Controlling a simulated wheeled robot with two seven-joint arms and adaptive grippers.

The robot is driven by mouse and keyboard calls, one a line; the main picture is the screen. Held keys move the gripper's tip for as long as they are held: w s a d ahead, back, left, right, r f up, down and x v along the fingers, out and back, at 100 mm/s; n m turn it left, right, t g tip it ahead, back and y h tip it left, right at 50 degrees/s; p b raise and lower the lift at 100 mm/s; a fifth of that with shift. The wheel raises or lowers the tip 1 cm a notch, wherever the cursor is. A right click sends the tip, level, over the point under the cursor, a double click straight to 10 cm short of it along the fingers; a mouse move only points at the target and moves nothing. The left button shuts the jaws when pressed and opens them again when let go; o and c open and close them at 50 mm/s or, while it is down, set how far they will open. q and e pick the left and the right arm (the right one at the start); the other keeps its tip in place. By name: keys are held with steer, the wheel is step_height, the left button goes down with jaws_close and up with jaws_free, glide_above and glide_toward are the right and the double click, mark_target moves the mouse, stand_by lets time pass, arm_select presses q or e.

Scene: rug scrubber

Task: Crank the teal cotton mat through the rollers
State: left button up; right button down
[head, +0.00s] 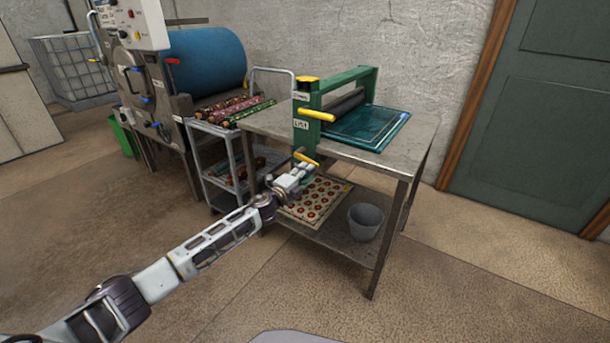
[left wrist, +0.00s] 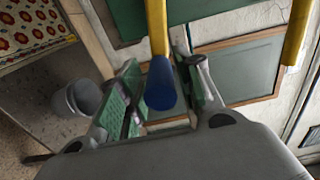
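The teal mat (head: 365,125) lies flat on the tabletop on the right side of the rollers. The green-framed roller press (head: 303,125) stands on a metal table, with a dark roller (head: 345,103) between its posts. A yellow crank handle (head: 306,158) sticks out low on its near side. My left gripper (head: 298,174) is at this handle. In the left wrist view the yellow handle (left wrist: 157,35), with a blue end, sits between the spread fingers of my left gripper (left wrist: 158,75), with a gap on the left finger's side. My right gripper is out of view.
Another yellow handle (head: 316,115) sits higher on the press. The table's lower shelf holds a red-patterned mat (head: 316,201) and a grey bucket (head: 365,222). A cart (head: 228,140) with rolled rugs and a blue drum machine (head: 205,62) stand left. The front floor is clear.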

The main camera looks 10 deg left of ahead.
arm_select(q)
steer(key=c, duration=0.4)
steer(key=shift+c, duration=0.2)
steer(key=shift+r, duration=0.15)
steer(key=shift+w+a+r+p, duration=0.1)
steer(key=shift+a+r+p, duration=0.05)
steer(key=shift+r+p, duration=1)
steer(key=shift+a+r+p, duration=0.15)
steer(key=shift+r+p, duration=0.95)
steer(key=shift+p, duration=0.05)
